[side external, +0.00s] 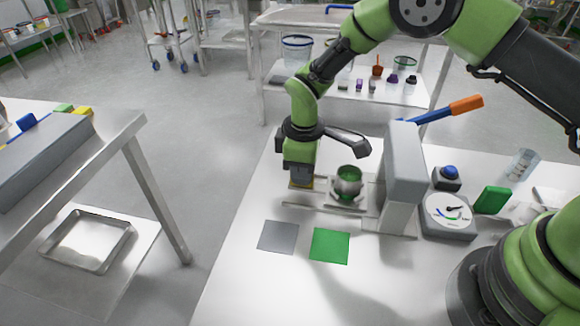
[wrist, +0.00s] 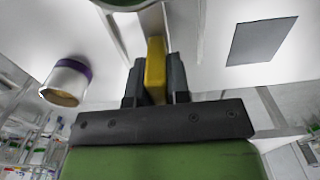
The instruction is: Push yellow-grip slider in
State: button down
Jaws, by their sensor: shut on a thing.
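My gripper (side external: 300,182) is low over the white bench, at the left end of a metal slide. In the wrist view its two dark fingers (wrist: 155,82) are closed on both sides of the upright yellow grip (wrist: 155,66) of the slider. In the side view only a sliver of the yellow grip (side external: 301,185) shows under my gripper. A metal cup (side external: 348,181) with green inside stands on the slide to the right of my gripper, left of the grey upright housing (side external: 404,160). How far the slider sits under the housing is hard to tell.
A grey mat (side external: 278,237) and a green mat (side external: 330,245) lie in front of the slide. A dial gauge (side external: 448,212), a blue button (side external: 449,173) and an orange-ended lever (side external: 465,105) are by the housing. A purple-banded container (wrist: 67,80) shows in the wrist view.

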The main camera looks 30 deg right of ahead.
jog(key=shift+s+d, duration=0.1)
jog(key=shift+d, duration=0.05)
jog(key=c, duration=1.1)
grip_release()
